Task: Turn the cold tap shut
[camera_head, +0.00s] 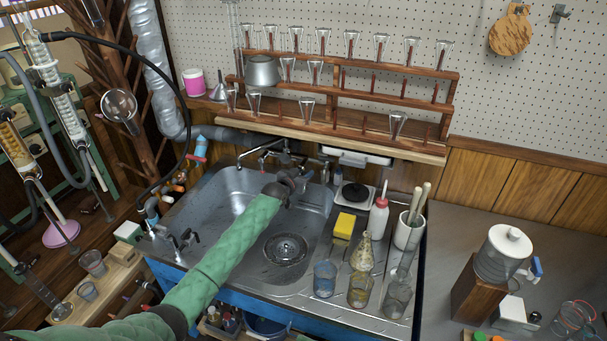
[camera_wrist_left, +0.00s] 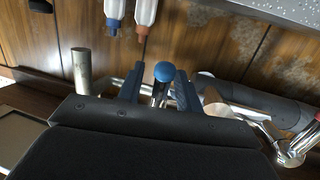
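The cold tap (camera_wrist_left: 165,72), with a round blue cap, shows in the left wrist view between my gripper's two dark fingers. My left gripper (camera_wrist_left: 160,92) is open around it, with a gap visible beside the cap. Whether a finger touches the tap lower down is hidden by the gripper body. In the head view my left arm, in a green sleeve, reaches over the sink (camera_head: 234,188), and my left gripper (camera_head: 294,183) is by the faucet (camera_head: 268,151) at its back edge. The cold tap's blue cap cannot be made out there. My right gripper is not in view.
A wooden rack (camera_head: 345,85) of glassware stands behind the sink. A yellow sponge (camera_head: 344,225), a red-capped bottle (camera_head: 378,218) and several glass vessels stand on the right drainer. In the wrist view, pipework (camera_wrist_left: 265,105) lies to the right of the fingers.

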